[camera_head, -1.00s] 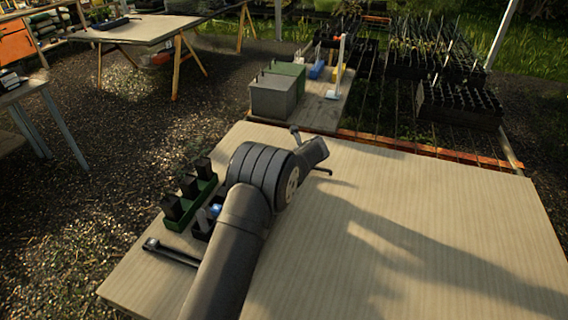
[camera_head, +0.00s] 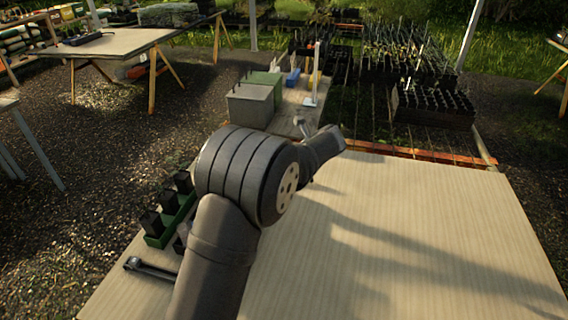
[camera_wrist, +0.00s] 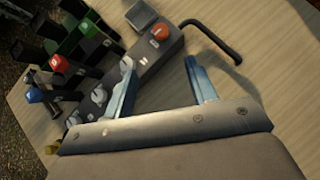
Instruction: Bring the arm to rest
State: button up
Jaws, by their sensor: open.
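No object is visibly held. It is above the wooden table (camera_head: 420,230); in the head view my arm hides it. In the wrist view, tubes with a red cap (camera_wrist: 58,63), a green cap (camera_wrist: 88,29) and a blue cap (camera_wrist: 35,95) are at the upper left, beyond the left finger. A dark bar with an orange round button (camera_wrist: 159,32) lies beyond the fingertips.
A green rack with dark blocks (camera_head: 155,238) stands at the table's left edge, partly behind my arm. A dark handle-like bar (camera_head: 150,269) lies in front of it. A black bent rod (camera_wrist: 214,38) is in the wrist view. The table's right side is clear.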

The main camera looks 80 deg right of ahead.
jog(key=shift+w+f, duration=0.1)
jog(key=x, duration=1.7)
jog(key=shift+f, duration=0.15)
jog(key=shift+w, duration=0.1)
jog(key=shift+a+m+g+h, duration=0.1)
jog(key=shift+m+g+h, duration=0.2)
jog(key=shift+m, duration=0.3)
jog(key=m, duration=0.1)
jog(key=m+g+h, duration=0.1)
jog(key=shift+w+a+m+g+h, duration=0.1)
jog(key=shift+w+m+g+h, duration=0.05)
jog(key=shift+m+g+h, duration=0.2)
jog(key=shift+m, duration=0.35)
jog(key=d+v, duration=0.1)
jog(key=v, duration=1.4)
jog(key=shift+s+a+r, duration=0.2)
jog(key=shift+s+r, duration=0.1)
jog(key=shift+s, duration=0.15)
dwell(0.4)
